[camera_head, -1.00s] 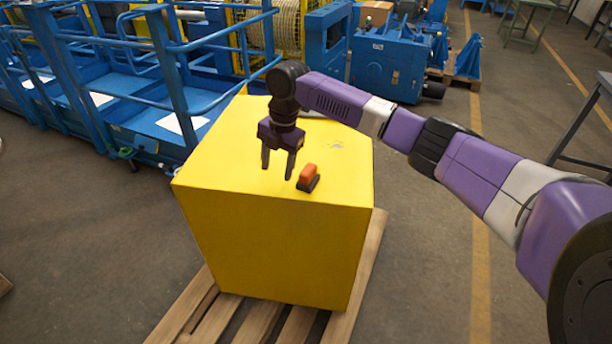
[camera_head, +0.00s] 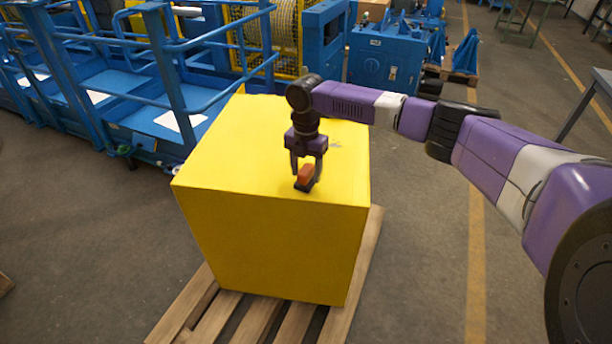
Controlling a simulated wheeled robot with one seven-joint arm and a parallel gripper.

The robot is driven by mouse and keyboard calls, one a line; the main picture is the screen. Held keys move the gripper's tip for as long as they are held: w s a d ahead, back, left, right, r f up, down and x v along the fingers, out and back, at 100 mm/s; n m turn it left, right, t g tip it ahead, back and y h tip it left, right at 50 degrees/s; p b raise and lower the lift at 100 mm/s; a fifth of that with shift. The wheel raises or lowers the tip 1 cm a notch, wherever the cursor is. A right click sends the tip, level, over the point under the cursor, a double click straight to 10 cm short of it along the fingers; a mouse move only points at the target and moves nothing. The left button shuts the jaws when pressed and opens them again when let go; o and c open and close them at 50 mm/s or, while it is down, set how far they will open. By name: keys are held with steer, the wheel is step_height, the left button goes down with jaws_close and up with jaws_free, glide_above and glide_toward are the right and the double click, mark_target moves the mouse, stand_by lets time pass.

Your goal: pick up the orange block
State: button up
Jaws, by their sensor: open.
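The orange block (camera_head: 306,173) sits on a small dark base (camera_head: 303,186) on top of the yellow box (camera_head: 235,150), near its front right part. My gripper (camera_head: 306,170) points down at the block with its jaws open. One finger shows on each side of the block, low over the box top. Whether the fingers touch the block cannot be told.
The yellow box stands on a wooden pallet (camera_head: 187,307). Blue railings and platforms (camera_head: 150,115) stand behind and left of it. Blue machinery (camera_head: 385,58) is at the back. The box top left of my gripper is clear.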

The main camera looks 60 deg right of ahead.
mark_target(306, 169)
jaws_close()
steer(key=shift+r, duration=0.1)
stand_by(0.4)
step_height(306, 169, up, 20)
steer(key=b, duration=0.2)
steer(key=shift+b, duration=0.3)
steer(key=c, duration=0.8)
jaws_free()
jaws_close()
